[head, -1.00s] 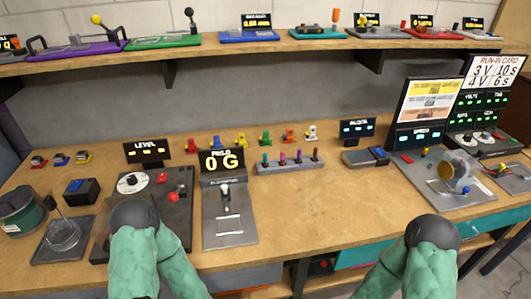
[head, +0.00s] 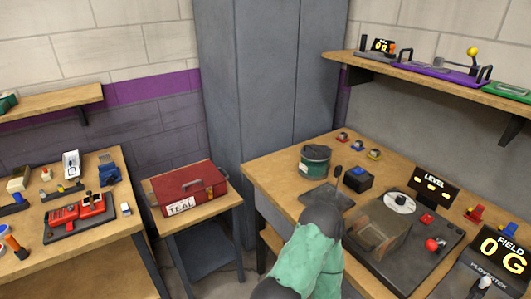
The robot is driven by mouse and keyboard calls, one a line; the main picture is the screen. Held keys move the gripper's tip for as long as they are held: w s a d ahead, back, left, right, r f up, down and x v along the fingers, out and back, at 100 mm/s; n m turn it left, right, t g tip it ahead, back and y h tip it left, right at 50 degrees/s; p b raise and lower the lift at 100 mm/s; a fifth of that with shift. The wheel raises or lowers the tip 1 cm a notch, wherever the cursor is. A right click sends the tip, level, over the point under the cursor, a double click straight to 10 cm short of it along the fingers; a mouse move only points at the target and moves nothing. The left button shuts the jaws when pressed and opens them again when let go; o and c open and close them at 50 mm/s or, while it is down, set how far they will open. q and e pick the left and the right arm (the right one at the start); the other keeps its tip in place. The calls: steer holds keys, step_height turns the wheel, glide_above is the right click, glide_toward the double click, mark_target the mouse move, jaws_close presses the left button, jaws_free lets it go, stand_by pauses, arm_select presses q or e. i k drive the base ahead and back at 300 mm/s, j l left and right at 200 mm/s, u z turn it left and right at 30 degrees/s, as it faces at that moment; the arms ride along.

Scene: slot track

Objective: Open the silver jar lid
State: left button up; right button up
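A dark green round canister (head: 315,160) with a grey top stands at the back left corner of the main bench. Its top looks closed, but it is too small to tell whether this is the silver jar lid. I make out no other clear silver lid. My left arm, in a green sleeve with a dark round joint, reaches up from the bottom centre, in front of the bench's left end. Its gripper is hidden, and my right arm is out of view. A dark plate (head: 327,195) lies just in front of the canister, partly covered by my arm.
A dark box with a blue top (head: 358,180) stands right of the canister. The LEVEL panel (head: 436,184) and a white disc (head: 400,203) are further right. A red toolbox (head: 188,189) sits on a small table to the left. A tall grey cabinet (head: 265,80) stands behind.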

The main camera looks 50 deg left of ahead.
mark_target(316, 149)
steer(key=k+u, duration=0.15)
steer(key=u, duration=1.25)
steer(key=i+j+z, duration=0.1)
steer(key=i+j, duration=0.2)
steer(key=j, duration=0.2)
steer(key=l+z, duration=0.05)
